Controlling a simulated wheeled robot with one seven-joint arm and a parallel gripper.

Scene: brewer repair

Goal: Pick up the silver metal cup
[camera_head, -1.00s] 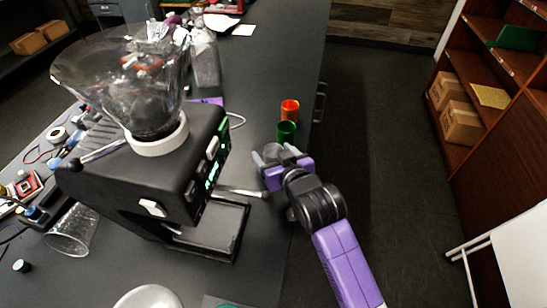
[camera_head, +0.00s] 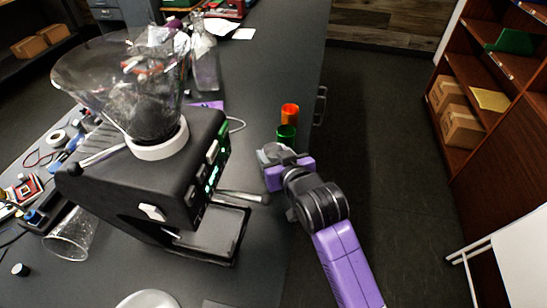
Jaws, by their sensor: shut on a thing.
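My gripper (camera_head: 265,157) is at the right side of the counter, just right of the brewer. It is shut on a small silver-grey thing, which looks like the silver metal cup (camera_head: 272,149). Only its upper part shows, and the fingers and purple wrist hide the rest. A green cup (camera_head: 286,133) stands just behind it, and an orange cup (camera_head: 290,112) stands behind the green one. I cannot tell whether the silver cup touches the counter.
A black brewer (camera_head: 150,180) with a clear hopper (camera_head: 125,80) stands left of my gripper. Its metal handle (camera_head: 240,196) points toward my arm. The counter's right edge runs close by my arm.

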